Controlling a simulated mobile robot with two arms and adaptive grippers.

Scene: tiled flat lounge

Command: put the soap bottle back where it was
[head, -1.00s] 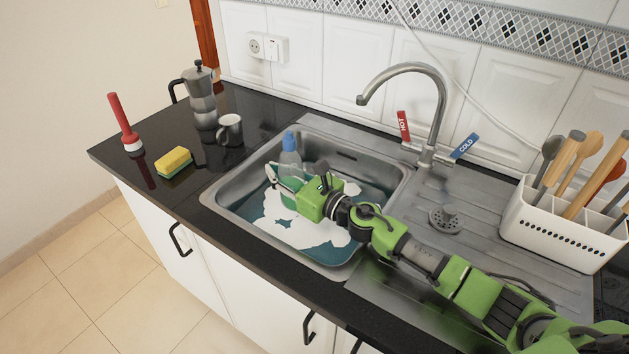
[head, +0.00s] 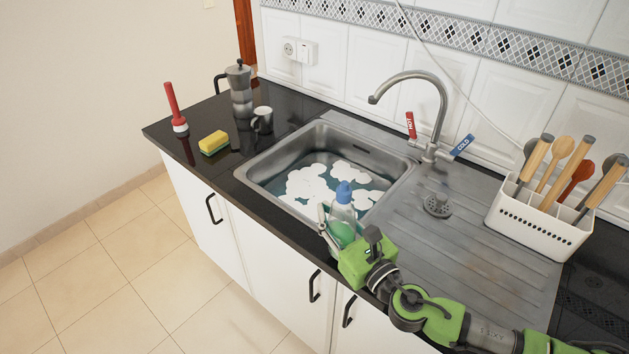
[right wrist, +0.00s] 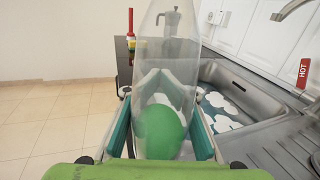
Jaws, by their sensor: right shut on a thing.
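The soap bottle (head: 342,212) is clear, with a blue cap and green liquid low inside. My right gripper (head: 338,232) is shut on it. The bottle is roughly upright, at the sink's near right edge in the head view; its exact height is hard to tell. In the right wrist view the clear bottle (right wrist: 172,50) stands between the teal-padded fingers of the right gripper (right wrist: 165,100), its green liquid low between them. The bottle's top is cut off there. My left gripper is not in view.
The metal sink (head: 262,168) holds water and white foam. A yellow sponge (head: 213,142), red-handled brush (head: 175,108), mug (head: 262,120) and moka pot (head: 240,92) stand on the black counter at left. A tap (head: 440,105) and white utensil holder (head: 538,225) are right. The near counter strip is narrow.

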